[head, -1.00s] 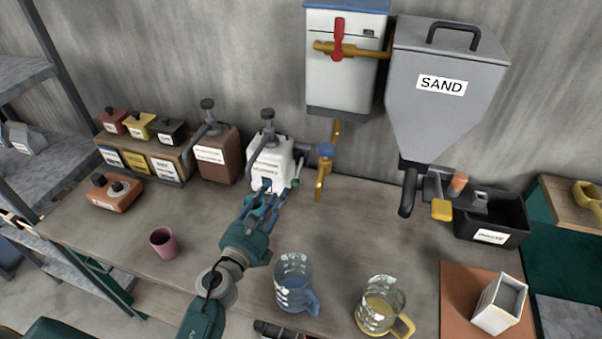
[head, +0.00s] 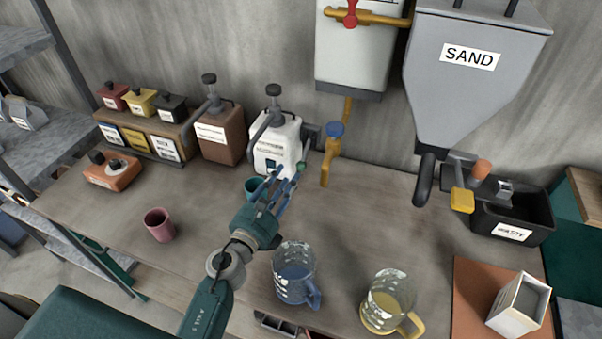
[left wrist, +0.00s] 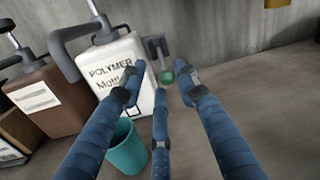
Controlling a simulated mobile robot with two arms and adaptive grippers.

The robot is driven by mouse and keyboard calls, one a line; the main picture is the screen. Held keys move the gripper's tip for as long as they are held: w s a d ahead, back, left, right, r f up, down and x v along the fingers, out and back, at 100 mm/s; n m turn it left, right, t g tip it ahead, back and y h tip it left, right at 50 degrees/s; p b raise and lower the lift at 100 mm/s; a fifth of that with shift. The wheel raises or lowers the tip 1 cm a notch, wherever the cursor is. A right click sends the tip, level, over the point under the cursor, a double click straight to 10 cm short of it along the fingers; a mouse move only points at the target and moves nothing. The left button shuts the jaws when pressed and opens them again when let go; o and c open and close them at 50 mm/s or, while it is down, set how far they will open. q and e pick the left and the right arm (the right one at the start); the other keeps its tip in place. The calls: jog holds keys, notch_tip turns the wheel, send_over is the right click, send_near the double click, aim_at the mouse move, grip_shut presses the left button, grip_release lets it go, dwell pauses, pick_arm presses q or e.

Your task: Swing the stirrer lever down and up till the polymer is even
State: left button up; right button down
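The white polymer container (head: 290,145) stands at the back of the bench, and its label reads POLYMER in the left wrist view (left wrist: 112,62). The stirrer lever (left wrist: 154,46) sticks out at its right side, with a green knob (left wrist: 167,76) at its end. In the head view my fingers largely hide the knob. My left gripper (head: 288,172) is open in front of the container's lower right. In the left wrist view its spread fingers (left wrist: 165,84) lie on both sides of the knob; I cannot tell if they touch it. My right gripper is not in view.
A teal cup (left wrist: 127,150) stands below the container. A brown container (head: 219,138) is to its left, and a brass tap (head: 330,155) to its right. A pink cup (head: 159,225), a blue jug (head: 293,270) and a yellow-handled jug (head: 387,300) stand nearer on the bench.

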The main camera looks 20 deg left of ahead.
pick_arm(q)
jog(key=b, duration=0.4)
send_near(299, 170)
jog(key=shift+w, duration=0.35)
jog(key=w, duration=0.7)
jog(key=w+d+p, duration=0.1)
jog(key=w, duration=0.2)
jog(key=shift+w+d, duration=0.1)
jog(key=shift+w, duration=0.3)
grip_shut()
